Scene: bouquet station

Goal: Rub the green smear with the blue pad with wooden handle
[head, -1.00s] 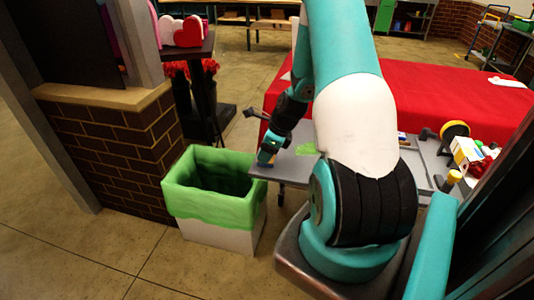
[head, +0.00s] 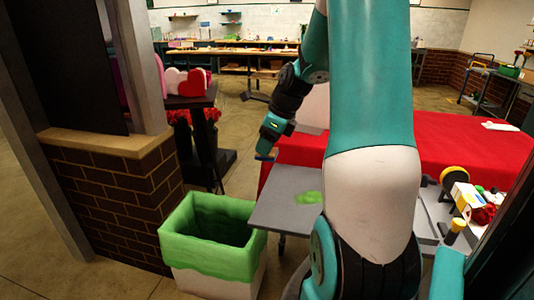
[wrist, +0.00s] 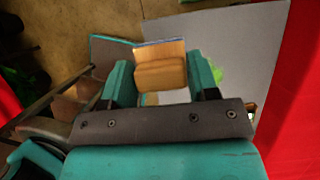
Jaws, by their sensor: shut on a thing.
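My gripper (head: 268,150) is shut on the wooden handle (wrist: 160,72) of the pad and is raised beyond the left part of the grey tabletop (head: 277,212) in the head view. The thin blue edge of the pad (wrist: 160,42) shows above the handle in the wrist view; its underside is hidden. The green smear (head: 308,198) is a flat bright patch on the grey top, right of and below the gripper in the head view. In the wrist view the smear (wrist: 218,74) peeks out beside the right finger. The pad looks apart from it.
A green-lined bin (head: 208,240) stands at the table's left. A brick wall (head: 110,200) is farther left. A red-covered table (head: 450,145) lies behind and to the right. Various items, including a yellow-and-black roll (head: 455,177), sit at the right.

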